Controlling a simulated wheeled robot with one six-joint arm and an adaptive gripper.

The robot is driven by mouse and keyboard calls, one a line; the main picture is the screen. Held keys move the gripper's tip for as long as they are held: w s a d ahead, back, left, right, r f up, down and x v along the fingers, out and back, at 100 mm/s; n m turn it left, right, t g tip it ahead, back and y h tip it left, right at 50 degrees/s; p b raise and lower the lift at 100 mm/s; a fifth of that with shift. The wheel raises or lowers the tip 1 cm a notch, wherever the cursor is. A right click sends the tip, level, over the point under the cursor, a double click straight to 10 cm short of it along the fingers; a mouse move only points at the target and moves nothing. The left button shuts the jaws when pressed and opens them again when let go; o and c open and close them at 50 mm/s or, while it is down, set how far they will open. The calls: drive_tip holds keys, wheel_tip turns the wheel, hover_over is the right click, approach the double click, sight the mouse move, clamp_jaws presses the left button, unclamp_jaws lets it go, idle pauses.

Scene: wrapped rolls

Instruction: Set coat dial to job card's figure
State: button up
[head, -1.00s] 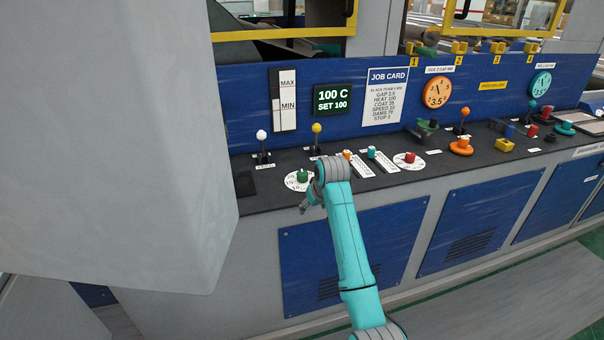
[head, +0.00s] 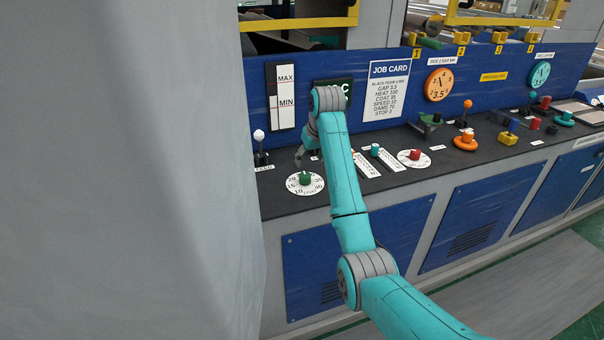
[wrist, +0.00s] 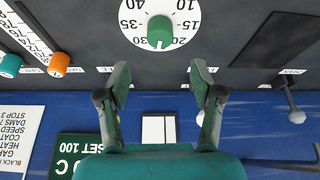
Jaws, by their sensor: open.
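The coat dial (head: 291,186) is a white disc with printed figures and a green knob (head: 305,178), on the dark console top. The dial shows upside down at the top of the wrist view (wrist: 128,22). A pale mark on its knob (wrist: 160,30) appears to point between 20 and 30. The job card (head: 388,92) on the blue panel reads COAT 35. My gripper (head: 306,158) is open and empty, above and behind the dial, apart from the knob. Its two spread fingers show in the wrist view (wrist: 161,75).
A white-knobbed lever (head: 259,136) stands left of the dial. Slide scales with an orange knob (wrist: 60,60) and a teal knob (head: 375,150) lie to the right, then a red-knobbed dial (head: 415,155). My arm partly covers the temperature display (head: 347,92).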

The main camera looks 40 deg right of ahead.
sight(305, 174)
drive_tip(key=x, duration=1)
drive_tip(key=shift+a, duration=0.1)
drive_tip(key=c, duration=1.1)
